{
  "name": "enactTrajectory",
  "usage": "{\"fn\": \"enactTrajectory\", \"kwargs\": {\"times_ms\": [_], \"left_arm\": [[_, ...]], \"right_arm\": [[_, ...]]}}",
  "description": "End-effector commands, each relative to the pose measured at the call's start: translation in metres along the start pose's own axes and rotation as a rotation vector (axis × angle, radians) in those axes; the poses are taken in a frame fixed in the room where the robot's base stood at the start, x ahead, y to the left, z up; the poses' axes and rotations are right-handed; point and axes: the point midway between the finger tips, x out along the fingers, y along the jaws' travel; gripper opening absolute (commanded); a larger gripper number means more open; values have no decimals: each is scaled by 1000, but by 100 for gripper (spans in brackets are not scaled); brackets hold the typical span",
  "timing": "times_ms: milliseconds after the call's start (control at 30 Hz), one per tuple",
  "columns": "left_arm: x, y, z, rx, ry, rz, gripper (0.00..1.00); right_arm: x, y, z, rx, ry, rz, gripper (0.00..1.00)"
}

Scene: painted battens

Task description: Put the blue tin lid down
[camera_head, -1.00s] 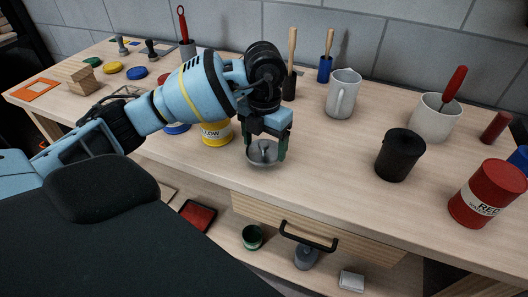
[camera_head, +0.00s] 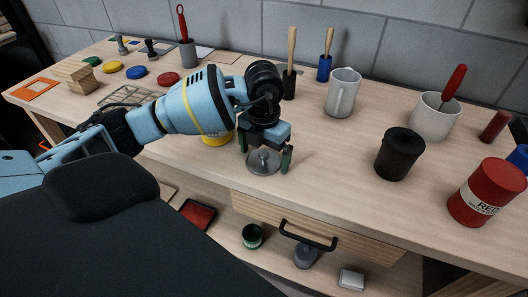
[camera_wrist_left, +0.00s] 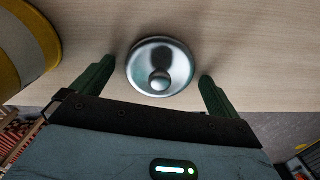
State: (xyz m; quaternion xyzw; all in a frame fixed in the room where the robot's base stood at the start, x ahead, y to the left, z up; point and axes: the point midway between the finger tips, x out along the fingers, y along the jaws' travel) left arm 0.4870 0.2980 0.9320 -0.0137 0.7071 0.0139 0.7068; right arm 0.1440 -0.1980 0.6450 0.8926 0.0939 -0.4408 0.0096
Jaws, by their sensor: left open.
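A round silver-grey metal lid (camera_head: 263,162) with a small knob lies on the bench near its front edge. It shows no blue. My left gripper (camera_head: 265,152) is open, its green fingers on either side of the lid. In the wrist view the lid (camera_wrist_left: 160,67) sits between the open fingers (camera_wrist_left: 155,82), with a gap on both sides. A flat blue disc (camera_head: 136,72) lies at the back left of the bench. My right gripper is out of view.
A yellow-banded tin (camera_head: 217,139) stands just left of the gripper, partly hidden by my arm. A grey jug (camera_head: 342,94), black cup (camera_head: 399,155) and red tin (camera_head: 486,192) stand to the right. The drawer handle (camera_head: 308,235) juts out below the bench edge. Wood right of the lid is clear.

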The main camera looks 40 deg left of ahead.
Motion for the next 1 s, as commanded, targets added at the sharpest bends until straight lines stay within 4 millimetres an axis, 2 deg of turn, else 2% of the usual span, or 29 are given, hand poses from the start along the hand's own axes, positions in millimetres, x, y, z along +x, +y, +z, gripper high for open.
{"fn": "enactTrajectory", "kwargs": {"times_ms": [133,267,700,833,1000], "left_arm": [[-2,0,0,0,-1,0,99],[-13,0,1,0,-4,0,99],[-96,0,1,0,-4,-1,99],[-114,0,1,0,-4,0,99],[-123,0,0,-1,-2,0,99]], "right_arm": [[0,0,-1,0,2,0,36],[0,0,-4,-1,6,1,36],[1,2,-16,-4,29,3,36],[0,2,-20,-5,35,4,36],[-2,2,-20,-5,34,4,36]]}}
